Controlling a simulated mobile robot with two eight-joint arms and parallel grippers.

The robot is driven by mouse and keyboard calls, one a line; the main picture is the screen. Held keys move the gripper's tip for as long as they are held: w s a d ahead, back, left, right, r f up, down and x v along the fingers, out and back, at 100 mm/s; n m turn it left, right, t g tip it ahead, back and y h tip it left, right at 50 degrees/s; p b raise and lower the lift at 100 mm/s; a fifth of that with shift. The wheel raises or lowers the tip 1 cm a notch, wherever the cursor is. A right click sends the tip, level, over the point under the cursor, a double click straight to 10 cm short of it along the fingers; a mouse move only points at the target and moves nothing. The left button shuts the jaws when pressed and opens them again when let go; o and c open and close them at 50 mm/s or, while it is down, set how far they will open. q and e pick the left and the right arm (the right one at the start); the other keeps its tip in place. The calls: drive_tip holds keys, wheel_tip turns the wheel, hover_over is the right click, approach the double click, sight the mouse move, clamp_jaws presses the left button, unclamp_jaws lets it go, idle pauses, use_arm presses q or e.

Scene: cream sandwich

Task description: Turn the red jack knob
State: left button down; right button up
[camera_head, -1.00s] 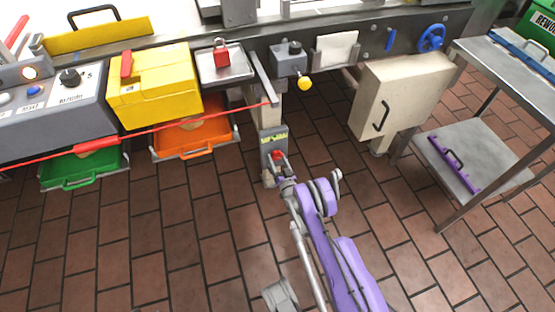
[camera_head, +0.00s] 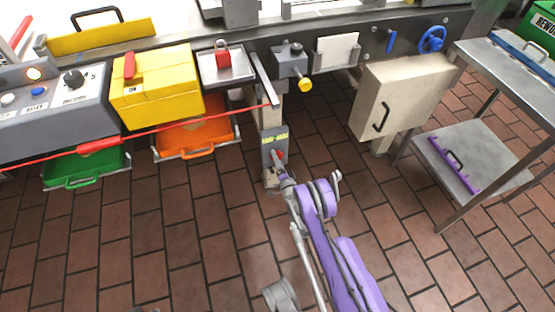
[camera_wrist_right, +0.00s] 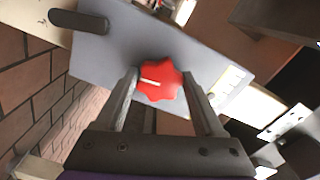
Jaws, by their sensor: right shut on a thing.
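The red jack knob (camera_wrist_right: 160,82) is a lobed knob with a white line, on the face of a grey box. The grey box (camera_wrist_right: 110,40) also shows in the head view on the post under the line, with a small part of the red knob (camera_head: 282,155) visible. My right gripper (camera_wrist_right: 162,95) is shut on the knob, with one finger at each side of it. In the head view the right gripper (camera_head: 277,164) reaches the box from below and partly hides the knob. My left gripper is not in view.
A red cord (camera_head: 180,126) runs along the front of the line at the left. Green (camera_head: 82,171) and orange (camera_head: 190,140) bins hang under it. A beige cabinet (camera_head: 405,95) and a metal table (camera_head: 510,85) stand to the right. The brick floor in front is open.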

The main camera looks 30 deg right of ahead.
drive_tip(key=shift+w+m, duration=0.1)
drive_tip(key=shift+m, duration=0.5)
drive_tip(key=o, duration=1.4)
drive_tip(key=shift+c, duration=0.2)
